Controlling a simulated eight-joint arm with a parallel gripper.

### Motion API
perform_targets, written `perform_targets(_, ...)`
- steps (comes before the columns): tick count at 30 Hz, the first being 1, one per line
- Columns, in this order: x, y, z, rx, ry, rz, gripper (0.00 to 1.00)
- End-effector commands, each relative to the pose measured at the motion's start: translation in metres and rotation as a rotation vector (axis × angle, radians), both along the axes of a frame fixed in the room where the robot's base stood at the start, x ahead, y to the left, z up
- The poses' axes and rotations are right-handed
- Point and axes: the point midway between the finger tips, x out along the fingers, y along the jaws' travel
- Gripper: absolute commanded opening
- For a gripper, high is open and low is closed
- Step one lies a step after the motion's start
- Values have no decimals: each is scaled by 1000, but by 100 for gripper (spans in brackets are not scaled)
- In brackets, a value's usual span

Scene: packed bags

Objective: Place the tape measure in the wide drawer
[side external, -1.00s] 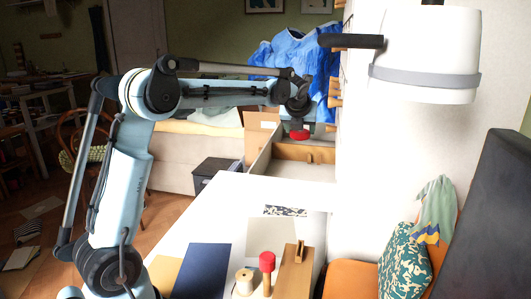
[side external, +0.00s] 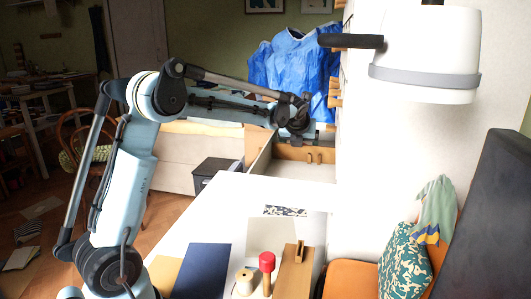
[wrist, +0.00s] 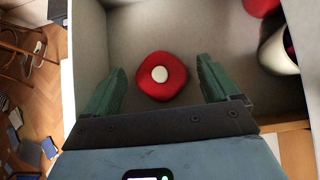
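The red tape measure (wrist: 161,75), rounded with a white disc on top, lies on the grey floor of the wide drawer. It shows between and beyond my gripper's fingers in the wrist view, with a gap on each side. My gripper (wrist: 160,88) is open, with its two green fingers spread apart. The open wide drawer (side external: 290,170) is in the side view, and its left wall (wrist: 90,50) shows in the wrist view. My gripper's fingertips and the tape measure are hidden in the side view.
Another red thing (wrist: 262,6) and a white and dark rounded thing (wrist: 280,50) are at the wrist view's upper right. A white table (side external: 205,215) with a red-topped peg (side external: 267,263) and a spool (side external: 244,282) stands in front of the drawer. A blue garment (side external: 290,65) hangs behind.

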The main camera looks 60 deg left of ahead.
Motion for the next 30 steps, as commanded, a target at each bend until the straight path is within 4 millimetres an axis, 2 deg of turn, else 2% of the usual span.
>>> perform_targets(8,0,0,0,0,0,0,90)
perform_targets(13,-4,-4,8,0,0,-1,90)
perform_targets(30,-51,-52,76,0,0,-1,90)
